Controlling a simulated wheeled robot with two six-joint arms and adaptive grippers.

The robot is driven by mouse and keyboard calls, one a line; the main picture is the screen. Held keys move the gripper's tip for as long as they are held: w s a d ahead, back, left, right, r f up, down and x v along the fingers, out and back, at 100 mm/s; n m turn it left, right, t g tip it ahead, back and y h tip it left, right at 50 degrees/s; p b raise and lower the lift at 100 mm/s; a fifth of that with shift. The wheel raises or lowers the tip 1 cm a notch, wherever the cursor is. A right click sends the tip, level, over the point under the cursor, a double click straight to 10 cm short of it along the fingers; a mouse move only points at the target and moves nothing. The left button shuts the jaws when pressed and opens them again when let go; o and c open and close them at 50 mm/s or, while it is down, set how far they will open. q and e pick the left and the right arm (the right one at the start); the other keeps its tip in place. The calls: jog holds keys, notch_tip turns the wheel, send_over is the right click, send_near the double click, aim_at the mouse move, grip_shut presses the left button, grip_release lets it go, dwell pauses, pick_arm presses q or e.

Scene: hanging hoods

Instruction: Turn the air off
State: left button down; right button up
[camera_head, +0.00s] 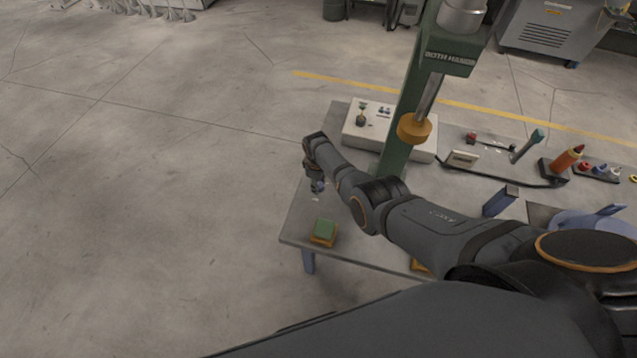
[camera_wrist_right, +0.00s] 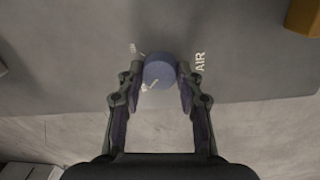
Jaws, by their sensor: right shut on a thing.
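The round blue air knob (camera_wrist_right: 159,72) sits on the grey table top, with the white word AIR (camera_wrist_right: 200,62) beside it. A small white mark shows at the knob's lower edge. My right gripper (camera_wrist_right: 160,82) is shut on the knob, one finger on each side, in the right wrist view. In the head view my right gripper (camera_head: 317,186) is at the table's left end, and the knob is mostly hidden by it. My left gripper is not in view.
A white control box (camera_head: 362,122) and a green press column (camera_head: 404,110) stand behind my right arm. Floor left of the table is clear.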

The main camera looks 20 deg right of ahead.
jog(key=o, duration=1.2)
jog(key=shift+w+r, duration=0.1)
jog(key=shift+r, duration=0.5)
jog(key=r, duration=1)
jog(key=shift+s+a+r, duration=0.25)
jog(key=shift+s+r, duration=0.1)
